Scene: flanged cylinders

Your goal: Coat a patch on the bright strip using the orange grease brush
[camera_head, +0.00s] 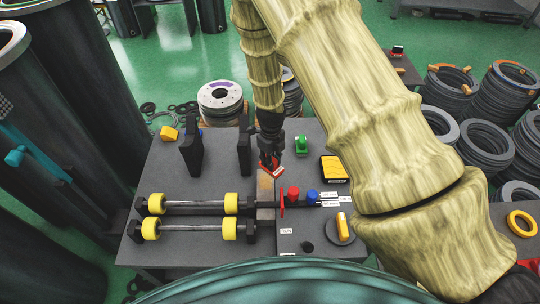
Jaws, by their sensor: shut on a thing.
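My gripper (269,148) points down over the middle of the table. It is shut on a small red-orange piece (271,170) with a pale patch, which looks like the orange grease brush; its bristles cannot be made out. A tan strip (265,188) runs front to back just below the held piece and looks like the bright strip. The held piece is at or just above the strip's far end; I cannot tell whether they touch.
Two rods with yellow rollers (231,229) lie left of the strip. Dark upright plates (190,150) stand behind them. To the right are a red knob (293,194), a blue knob (312,197), a green part (301,145), a yellow box (333,169) and a yellow-handled dial (343,227).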

